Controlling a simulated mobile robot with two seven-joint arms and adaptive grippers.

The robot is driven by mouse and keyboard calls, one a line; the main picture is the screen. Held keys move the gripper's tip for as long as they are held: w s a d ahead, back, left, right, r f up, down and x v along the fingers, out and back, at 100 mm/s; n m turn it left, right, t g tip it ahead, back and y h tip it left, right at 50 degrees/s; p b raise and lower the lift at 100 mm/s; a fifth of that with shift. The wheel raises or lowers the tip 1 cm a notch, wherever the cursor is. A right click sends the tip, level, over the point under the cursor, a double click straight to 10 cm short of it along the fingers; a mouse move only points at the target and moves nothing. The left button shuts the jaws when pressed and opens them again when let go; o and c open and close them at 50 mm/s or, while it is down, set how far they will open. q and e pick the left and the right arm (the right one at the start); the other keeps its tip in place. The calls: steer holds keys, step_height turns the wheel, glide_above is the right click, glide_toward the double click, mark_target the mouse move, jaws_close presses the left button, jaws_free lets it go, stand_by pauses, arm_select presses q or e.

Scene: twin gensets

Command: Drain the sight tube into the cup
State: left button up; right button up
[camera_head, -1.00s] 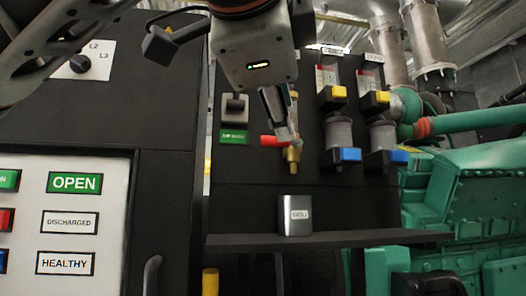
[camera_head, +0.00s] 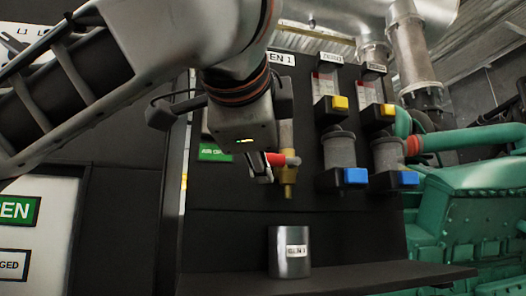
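The metal cup (camera_head: 290,258), labelled GEN 1, stands upright on the dark shelf below the brass drain valve (camera_head: 289,184). The valve has a red handle (camera_head: 277,159) and sits under the sight tube (camera_head: 286,132), which my arm partly hides. My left gripper (camera_head: 260,165) is at the red handle, its fingers just left of the valve. The gripper body hides most of the fingers, so I cannot tell whether they are open, shut or touching the handle. My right gripper is not in view.
Two filter bowls with yellow (camera_head: 341,103) and blue (camera_head: 355,176) knobs hang to the right of the tube. A green label (camera_head: 214,152) is behind my gripper. The shelf (camera_head: 390,275) is clear right of the cup. Green engine parts (camera_head: 455,205) stand at right.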

arm_select(q)
steer(key=shift+w+f, duration=0.1)
steer(key=shift+w, duration=0.45)
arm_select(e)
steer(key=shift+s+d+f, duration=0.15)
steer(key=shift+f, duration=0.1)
arm_select(q)
jaws_close()
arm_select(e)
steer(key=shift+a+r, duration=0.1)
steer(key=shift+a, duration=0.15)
